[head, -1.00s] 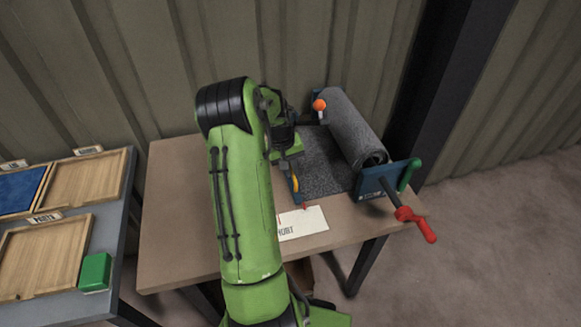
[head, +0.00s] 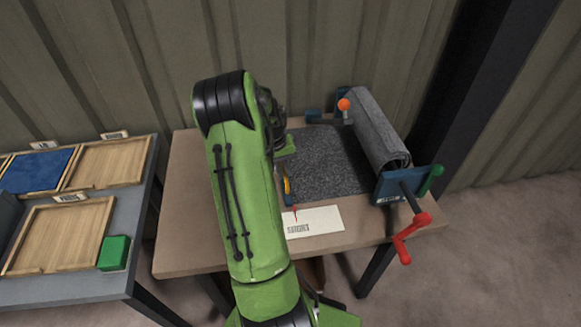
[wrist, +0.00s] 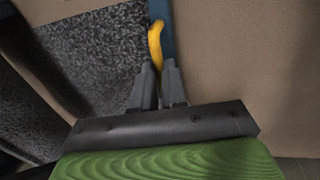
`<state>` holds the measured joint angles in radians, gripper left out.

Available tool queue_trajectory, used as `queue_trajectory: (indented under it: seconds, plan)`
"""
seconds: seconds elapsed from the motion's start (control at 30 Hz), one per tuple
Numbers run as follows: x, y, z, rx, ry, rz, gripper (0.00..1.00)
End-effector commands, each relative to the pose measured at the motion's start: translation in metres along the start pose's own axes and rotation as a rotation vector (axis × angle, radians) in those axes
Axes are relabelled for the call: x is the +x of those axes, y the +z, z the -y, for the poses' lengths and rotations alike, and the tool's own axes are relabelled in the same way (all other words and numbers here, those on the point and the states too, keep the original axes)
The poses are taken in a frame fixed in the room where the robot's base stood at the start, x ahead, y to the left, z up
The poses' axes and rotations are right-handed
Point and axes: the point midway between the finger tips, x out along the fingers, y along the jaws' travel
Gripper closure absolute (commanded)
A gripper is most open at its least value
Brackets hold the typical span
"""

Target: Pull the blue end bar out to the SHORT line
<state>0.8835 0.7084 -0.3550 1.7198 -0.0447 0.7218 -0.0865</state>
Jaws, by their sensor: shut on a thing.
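My gripper (wrist: 158,85) is shut on a yellow handle (wrist: 155,42), which stands on the blue end bar (wrist: 162,12). In the head view my green arm hides most of the bar and the fingers; only the near end of the bar (head: 288,199) and part of the handle show. Grey speckled cloth (head: 325,162) lies flat from the bar to a roll (head: 378,130) held in a blue frame at the right. A white card (head: 315,222) lies along the table's front with a red pointer at its upper edge. Its lettering is partly readable, seemingly SHORT.
A red crank (head: 411,238), a green lever (head: 432,183) and an orange knob (head: 344,104) stick out from the roll frame. A second table at left holds wooden trays (head: 112,163) and a green block (head: 114,253). The table's left part is bare.

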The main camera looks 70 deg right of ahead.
Motion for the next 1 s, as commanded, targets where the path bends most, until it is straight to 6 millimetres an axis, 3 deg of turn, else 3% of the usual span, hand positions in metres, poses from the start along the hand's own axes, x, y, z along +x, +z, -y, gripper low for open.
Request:
queue_trajectory:
  seconds: [0.1, 0.13, 0.3, 0.63, 0.77, 1.0]
  plan:
    - [0.000, -0.001, 0.000, -0.001, -0.001, -0.002, 1.00]
    - [0.000, -0.001, 0.000, -0.001, -0.001, -0.002, 0.86]
    - [0.000, -0.001, 0.000, -0.001, 0.000, -0.002, 0.62]
    - [-0.006, -0.001, -0.001, -0.001, 0.000, -0.002, 0.62]
    - [-0.034, -0.002, -0.001, -0.002, 0.000, -0.007, 0.62]
    - [-0.104, -0.002, -0.001, -0.001, 0.000, -0.008, 0.62]
